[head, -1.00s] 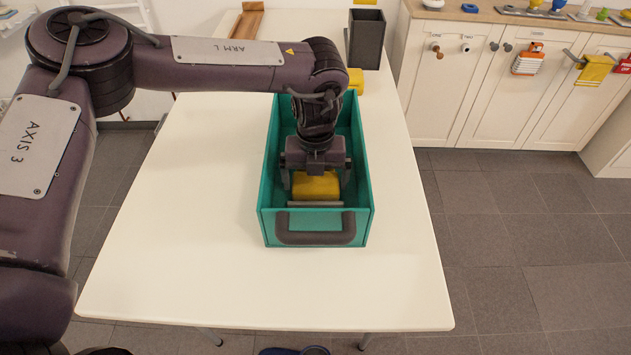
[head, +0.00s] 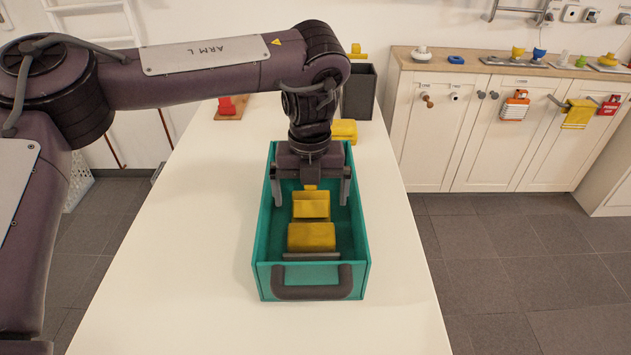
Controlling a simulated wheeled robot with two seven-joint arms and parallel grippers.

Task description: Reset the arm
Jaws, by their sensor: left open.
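My left gripper (head: 312,196) points down over the teal box (head: 262,235) on the white table. Its two fingers are spread wide and nothing is between the fingertips that I can make out. Below and in front of it, yellow blocks lie in the box: a nearer one (head: 311,237) and one behind it (head: 311,206). A grey strip lies at the near end inside the box. The far part of the box is partly hidden by my left gripper. My right gripper is not in view.
A dark upright container (head: 359,92) and a yellow object (head: 344,131) stand behind the box. A wooden board with a red item (head: 227,106) lies at the back left. The white table (head: 170,260) is clear on both sides of the box. A counter with cabinets (head: 450,130) stands at the right.

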